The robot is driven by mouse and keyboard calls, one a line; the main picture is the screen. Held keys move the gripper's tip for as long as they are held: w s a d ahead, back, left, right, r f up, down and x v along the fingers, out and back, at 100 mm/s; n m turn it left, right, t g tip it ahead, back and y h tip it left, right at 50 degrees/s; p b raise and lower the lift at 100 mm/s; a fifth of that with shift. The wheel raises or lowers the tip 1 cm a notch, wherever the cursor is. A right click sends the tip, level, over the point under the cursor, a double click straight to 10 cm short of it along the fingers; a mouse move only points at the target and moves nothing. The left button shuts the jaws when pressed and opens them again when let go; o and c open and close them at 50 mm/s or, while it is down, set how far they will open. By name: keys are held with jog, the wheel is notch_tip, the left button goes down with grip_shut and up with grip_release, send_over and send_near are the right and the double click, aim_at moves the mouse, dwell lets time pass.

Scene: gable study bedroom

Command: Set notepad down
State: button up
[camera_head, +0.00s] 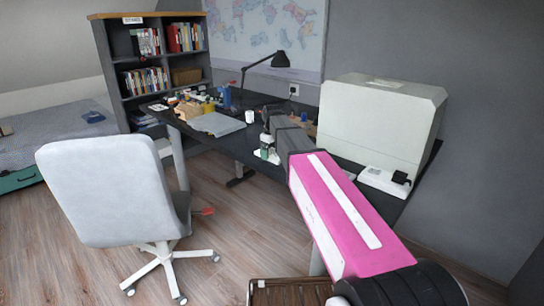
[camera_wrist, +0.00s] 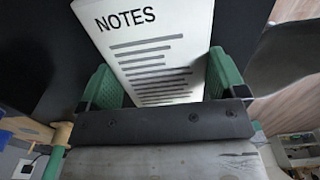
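The notepad (camera_wrist: 156,62) is white with the heading NOTES and grey lines, its printed face toward the wrist camera. In the head view my gripper (camera_head: 267,150) is over the dark desk (camera_head: 228,143), near the front edge. The notepad cannot be made out clearly there. I cannot tell whether it touches the desk.
A grey flat item (camera_head: 215,124) and small clutter lie on the desk's left part. A white cup (camera_head: 249,117) stands near my gripper. A large pale case (camera_head: 375,120) fills the right end. A white chair (camera_head: 110,190) stands in front. A black lamp (camera_head: 280,60) rises behind.

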jog(key=shift+c, duration=0.8)
jog(key=shift+r, duration=0.15)
jog(key=shift+r, duration=0.6)
notch_tip(320, 180, up, 3)
jog(key=shift+f, duration=0.15)
jog(key=s+a+r, duration=0.6)
jog(key=s+a, duration=0.1)
jog(key=a, duration=0.1)
jog(key=w+a+r+n, duration=0.1)
jog(key=w+a+n, duration=1.5)
jog(key=n, duration=0.2)
send_over(238, 140)
jog(key=f, duration=0.6)
jog(key=shift+s+f, duration=0.25)
jog(key=shift+f, duration=2.2)
